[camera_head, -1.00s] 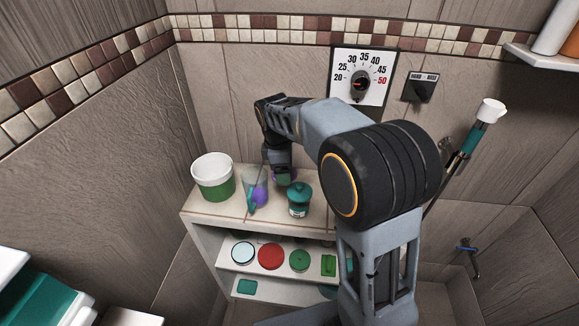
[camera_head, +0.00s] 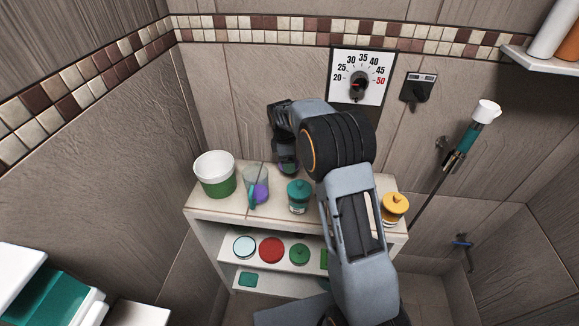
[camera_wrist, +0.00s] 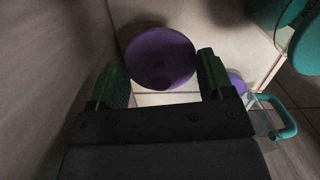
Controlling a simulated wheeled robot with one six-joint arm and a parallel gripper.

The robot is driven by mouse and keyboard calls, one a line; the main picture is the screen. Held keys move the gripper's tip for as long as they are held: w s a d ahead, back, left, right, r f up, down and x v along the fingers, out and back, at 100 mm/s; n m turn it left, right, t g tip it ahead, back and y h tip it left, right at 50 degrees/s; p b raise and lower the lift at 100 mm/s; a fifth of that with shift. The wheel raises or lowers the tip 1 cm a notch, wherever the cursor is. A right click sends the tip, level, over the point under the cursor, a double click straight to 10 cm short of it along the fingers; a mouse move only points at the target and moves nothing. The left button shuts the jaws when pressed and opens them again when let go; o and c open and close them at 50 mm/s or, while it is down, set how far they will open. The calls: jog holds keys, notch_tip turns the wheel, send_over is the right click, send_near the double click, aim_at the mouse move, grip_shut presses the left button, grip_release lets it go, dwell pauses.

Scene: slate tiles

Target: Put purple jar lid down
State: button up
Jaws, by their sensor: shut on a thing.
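The purple jar lid (camera_wrist: 160,57) is a round disc between the two dark green fingers of my gripper (camera_wrist: 165,78) in the wrist view. My gripper is shut on it. In the head view my gripper (camera_head: 287,168) is low over the back of the cream shelf top (camera_head: 232,204), close to the wall. The lid is hidden or too small to make out there. I cannot tell whether it touches the shelf top.
A white and green tub (camera_head: 215,180), a clear jug (camera_head: 257,186) with purple contents and teal handle, and a teal jar (camera_head: 299,198) stand near my gripper. A yellow jar (camera_head: 395,208) is at the right end. Several lids, including a red one (camera_head: 271,249), are below.

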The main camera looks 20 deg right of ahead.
aim_at(290, 175)
notch_tip(290, 175, down, 4)
jog(key=shift+r, duration=0.15)
jog(key=shift+w+d+f+p, duration=0.15)
jog(key=shift+f+p, duration=0.2)
jog(key=shift+f, duration=0.2)
